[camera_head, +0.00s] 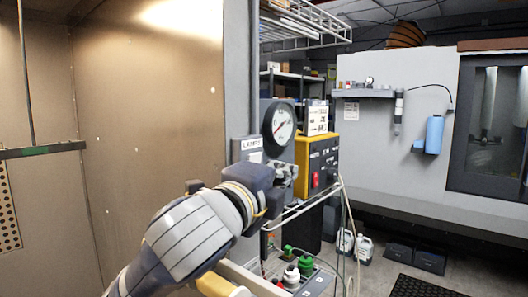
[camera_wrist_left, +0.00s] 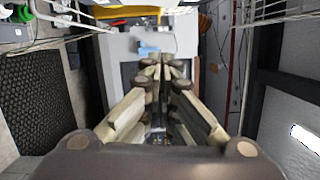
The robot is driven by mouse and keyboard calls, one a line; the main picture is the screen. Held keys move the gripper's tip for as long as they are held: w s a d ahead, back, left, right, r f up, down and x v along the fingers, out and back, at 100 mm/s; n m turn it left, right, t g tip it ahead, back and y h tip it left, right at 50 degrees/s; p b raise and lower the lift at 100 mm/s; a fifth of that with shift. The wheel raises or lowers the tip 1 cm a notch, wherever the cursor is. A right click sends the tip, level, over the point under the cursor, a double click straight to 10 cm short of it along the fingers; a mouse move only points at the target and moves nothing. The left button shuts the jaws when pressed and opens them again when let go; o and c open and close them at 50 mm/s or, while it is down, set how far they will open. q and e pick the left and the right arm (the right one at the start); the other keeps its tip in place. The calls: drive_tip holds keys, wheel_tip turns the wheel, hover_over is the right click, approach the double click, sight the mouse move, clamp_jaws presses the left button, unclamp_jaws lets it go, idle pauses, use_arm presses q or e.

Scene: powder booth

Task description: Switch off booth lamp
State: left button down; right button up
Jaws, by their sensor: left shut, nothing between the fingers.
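A bright glow (camera_head: 185,15) lights the upper back wall of the booth (camera_head: 150,110). A small white label (camera_head: 251,143), which seems to read LAMPS, is on the grey post at the booth's right edge. A lamp switch cannot be made out; my left gripper and wrist cover the post just below the label. My left gripper (camera_head: 287,172) is in front of the post, left of a yellow-edged control box. In the left wrist view my left gripper (camera_wrist_left: 162,62) has its fingertips together with nothing between them. I cannot tell whether it touches anything. My right gripper is out of view.
A round gauge (camera_head: 280,126) sits above my left gripper. The control box (camera_head: 322,160) with a red switch (camera_head: 316,180) is close on its right. A wire rack (camera_head: 300,212) and green-capped items (camera_head: 305,264) are below. Open floor (camera_head: 375,275) lies farther right.

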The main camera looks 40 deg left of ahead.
use_arm(q)
drive_tip(key=a, duration=0.4)
drive_tip(key=shift+w+r, duration=0.2)
drive_tip(key=shift+w, duration=0.2)
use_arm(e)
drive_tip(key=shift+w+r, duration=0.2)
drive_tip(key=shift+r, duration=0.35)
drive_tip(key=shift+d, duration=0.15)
